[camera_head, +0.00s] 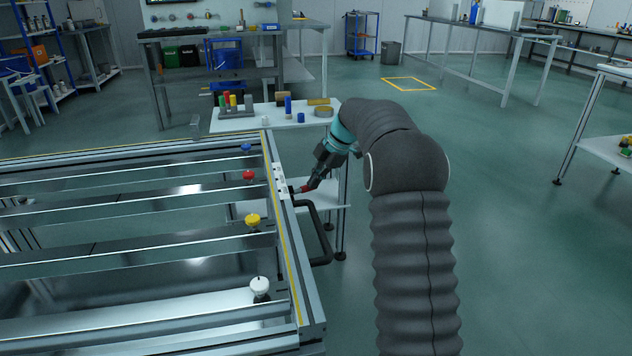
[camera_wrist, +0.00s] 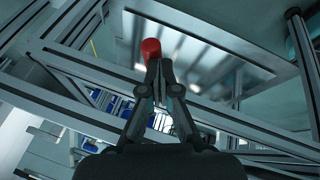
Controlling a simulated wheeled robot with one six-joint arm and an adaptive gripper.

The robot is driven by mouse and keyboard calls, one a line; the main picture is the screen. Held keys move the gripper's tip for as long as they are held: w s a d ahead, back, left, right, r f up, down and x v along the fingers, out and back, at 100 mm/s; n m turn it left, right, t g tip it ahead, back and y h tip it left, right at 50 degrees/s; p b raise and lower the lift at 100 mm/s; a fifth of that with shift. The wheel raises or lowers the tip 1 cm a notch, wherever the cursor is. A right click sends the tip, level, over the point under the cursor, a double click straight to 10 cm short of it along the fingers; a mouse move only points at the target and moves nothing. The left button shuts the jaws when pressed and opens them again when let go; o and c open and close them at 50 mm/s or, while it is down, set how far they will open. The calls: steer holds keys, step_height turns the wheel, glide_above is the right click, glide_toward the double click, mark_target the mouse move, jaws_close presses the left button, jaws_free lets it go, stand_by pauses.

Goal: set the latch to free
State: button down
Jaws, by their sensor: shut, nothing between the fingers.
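The latch shows as a small dark lever with a red end (camera_head: 306,187) on the right side rail of the metal frame, beside a pale marked plate (camera_head: 281,182). The marks on the plate are too small to read. My gripper (camera_head: 313,182) is at the latch's red end, coming from the upper right. In the wrist view the red end (camera_wrist: 151,48) is just beyond and slightly left of my fingertips (camera_wrist: 159,66). The fingers are together with nothing between them. I cannot tell whether they touch the red end. The latch's pivot is not clear in the wrist view.
A black bar handle (camera_head: 325,235) sticks out from the rail just below the latch. Blue, red, yellow and white knobs (camera_head: 253,220) stand along the inside of the frame. A white table (camera_head: 265,123) with small parts stands behind. Floor to the right is open.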

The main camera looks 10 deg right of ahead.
steer(key=shift+w+n+g+p, duration=0.3)
steer(key=shift+w+n, duration=0.15)
steer(key=shift+n, duration=0.25)
steer(key=shift+w+a, duration=0.15)
steer(key=shift+w, duration=0.2)
steer(key=shift+w+f+p, duration=0.1)
steer(key=shift+p, duration=0.2)
steer(key=shift+a, duration=0.1)
